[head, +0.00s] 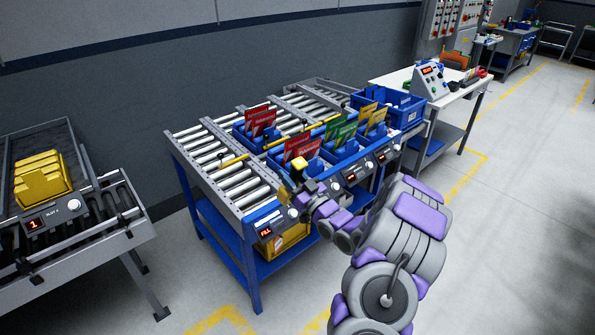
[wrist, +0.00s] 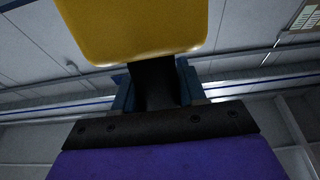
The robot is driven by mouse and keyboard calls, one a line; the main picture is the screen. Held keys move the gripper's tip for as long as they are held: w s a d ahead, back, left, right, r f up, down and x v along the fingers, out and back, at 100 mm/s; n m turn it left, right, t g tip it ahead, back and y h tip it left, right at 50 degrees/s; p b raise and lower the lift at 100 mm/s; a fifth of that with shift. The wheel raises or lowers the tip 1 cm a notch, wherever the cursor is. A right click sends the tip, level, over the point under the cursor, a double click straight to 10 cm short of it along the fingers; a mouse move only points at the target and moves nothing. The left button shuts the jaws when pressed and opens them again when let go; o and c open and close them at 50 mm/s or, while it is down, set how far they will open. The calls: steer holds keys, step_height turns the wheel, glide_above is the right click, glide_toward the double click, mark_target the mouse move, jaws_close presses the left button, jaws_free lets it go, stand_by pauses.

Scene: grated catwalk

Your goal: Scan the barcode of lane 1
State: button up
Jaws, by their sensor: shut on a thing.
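My gripper (head: 303,182) is above the front edge of the roller conveyor (head: 238,183). It is shut on a yellow-headed tool with a dark handle, likely a scanner (head: 299,164). In the wrist view the fingers (wrist: 155,88) close around the dark handle, and the yellow head (wrist: 135,25) fills the top. Blue bins with red cards (head: 300,146), green cards (head: 343,133) and yellow cards (head: 375,115) stand on the conveyor. Small display panels line its front, one reading FILL (head: 265,232). I cannot make out any barcode or which lane is 1.
A second conveyor (head: 95,240) at left holds a yellow bin (head: 40,180) behind a panel marked SLOT. A yellow crate (head: 283,243) sits on the lower shelf. A white bench (head: 400,78) stands behind at right. The floor at right is clear.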

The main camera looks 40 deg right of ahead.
steer(key=shift+w+f, duration=0.1)
steer(key=shift+f, duration=0.3)
steer(key=shift+w+d+f, duration=0.1)
steer(key=shift+d+f, duration=0.05)
steer(key=shift+f, duration=0.05)
steer(key=shift+d+f, duration=0.25)
steer(key=shift+d, duration=0.4)
steer(key=shift+d+f, duration=0.2)
steer(key=shift+d, duration=0.4)
steer(key=shift+a+r, duration=0.15)
steer(key=shift+a, duration=0.45)
steer(key=shift+a+r, duration=0.15)
steer(key=shift+a, duration=0.45)
steer(key=shift+d+f, duration=0.25)
steer(key=shift+d, duration=0.75)
steer(key=shift+a+r, duration=0.2)
steer(key=shift+a, duration=0.6)
steer(key=shift+d+f, duration=0.15)
steer(key=shift+d, duration=0.5)
steer(key=shift+a, duration=0.15)
steer(key=s+r, duration=0.5)
steer(key=shift+s+r+p, duration=0.3)
steer(key=shift+r+p, duration=0.1)
